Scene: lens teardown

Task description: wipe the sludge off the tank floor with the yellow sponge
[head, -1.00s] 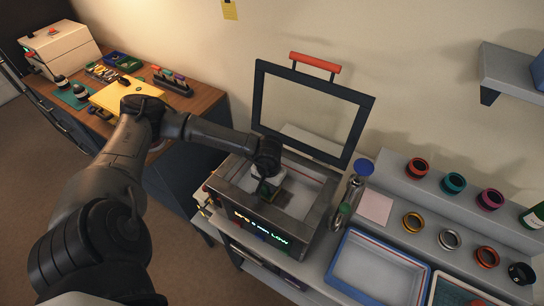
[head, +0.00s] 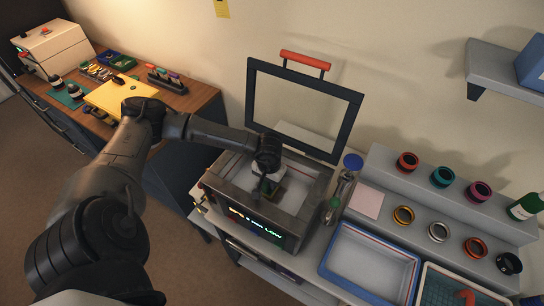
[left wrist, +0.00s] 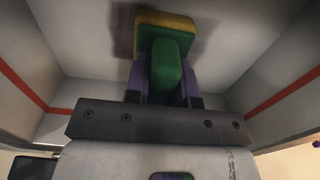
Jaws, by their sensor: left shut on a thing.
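The tank (head: 318,186) is a grey open box with a lit front panel, its black-framed lid (head: 305,108) raised behind it. My left gripper (head: 266,184) reaches down inside it. In the left wrist view, the gripper (left wrist: 166,82) is shut on the green grip of the yellow sponge (left wrist: 165,19). The sponge has a yellow face and a green layer, and sits at or close to the pale tank floor (left wrist: 93,32). I cannot tell if it touches. A darker patch lies beside the sponge; I cannot tell sludge from shadow. My right gripper is not in view.
Tank walls surround the gripper. A bottle (head: 337,203) stands close to the tank's right side. A blue-rimmed tray (head: 368,264) and shelves with several coloured rings lie further right. A wooden desk (head: 190,98) with tools stands at the left.

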